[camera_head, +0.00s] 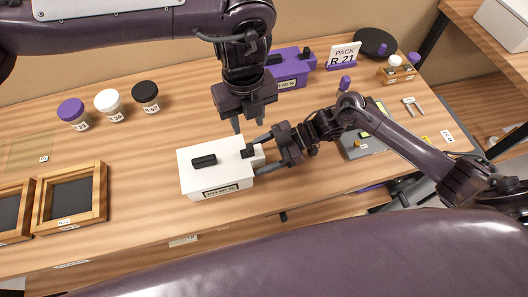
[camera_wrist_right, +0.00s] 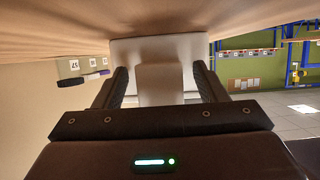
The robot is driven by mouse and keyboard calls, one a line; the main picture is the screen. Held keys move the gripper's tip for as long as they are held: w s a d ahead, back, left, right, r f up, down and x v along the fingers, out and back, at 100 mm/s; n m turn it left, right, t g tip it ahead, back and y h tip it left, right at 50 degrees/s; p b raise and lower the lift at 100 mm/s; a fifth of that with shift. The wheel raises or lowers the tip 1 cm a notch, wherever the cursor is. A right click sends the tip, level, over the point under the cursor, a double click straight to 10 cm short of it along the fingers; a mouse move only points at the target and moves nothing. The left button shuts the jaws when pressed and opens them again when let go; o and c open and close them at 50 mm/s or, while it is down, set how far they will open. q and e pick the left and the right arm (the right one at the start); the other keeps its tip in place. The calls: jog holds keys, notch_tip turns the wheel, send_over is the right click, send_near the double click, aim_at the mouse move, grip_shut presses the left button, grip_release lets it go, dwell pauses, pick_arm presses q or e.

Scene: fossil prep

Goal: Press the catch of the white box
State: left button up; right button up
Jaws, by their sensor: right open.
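The white box (camera_head: 210,174) stands on the wooden table, with a black handle and a label on its front side. A small black part, perhaps the catch (camera_head: 247,152), sits at its right end. My right gripper (camera_head: 264,154) is open at that end, one finger on each side of a white block sticking out; the wrist view shows this block (camera_wrist_right: 160,84) between the fingers, against the white box (camera_wrist_right: 122,48). Contact cannot be told. My left gripper (camera_head: 248,122) points down just behind the box's right end, its fingers apart and empty.
Behind stand a purple box (camera_head: 290,68), a sign (camera_head: 344,55) and a black disc (camera_head: 376,42). Several lidded jars (camera_head: 108,104) stand at the left back, wooden frames (camera_head: 70,197) at the left front. A grey tray (camera_head: 361,147) lies right, under my right arm.

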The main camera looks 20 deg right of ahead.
jog(key=shift+c, duration=0.4)
pick_arm(q)
jog(key=shift+c, duration=0.5)
pick_arm(e)
jog(key=c, duration=1.1)
pick_arm(q)
jog(key=shift+c, duration=1.1)
jog(key=shift+s+d+f, duration=0.2)
jog(key=shift+s+d, duration=0.05)
jog(key=shift+s, duration=0.15)
jog(key=shift+c, duration=1.2)
jog(key=s+d+g+h, duration=0.1)
jog(key=s+d+m+g+h, duration=0.1)
jog(key=s+h, duration=0.1)
jog(key=shift+f+m, duration=0.15)
jog(key=shift+m, duration=0.15)
grip_shut()
jog(key=w+a+f+h, duration=0.1)
jog(key=a+h, duration=0.1)
jog(key=a, duration=0.2)
jog(key=w+a+f+t+h, duration=0.1)
jog(key=a+h, duration=0.1)
jog(key=a, duration=0.3)
jog(key=w+a+f+t+h, duration=0.1)
jog(key=w+a+h, duration=0.1)
jog(key=a, duration=0.3)
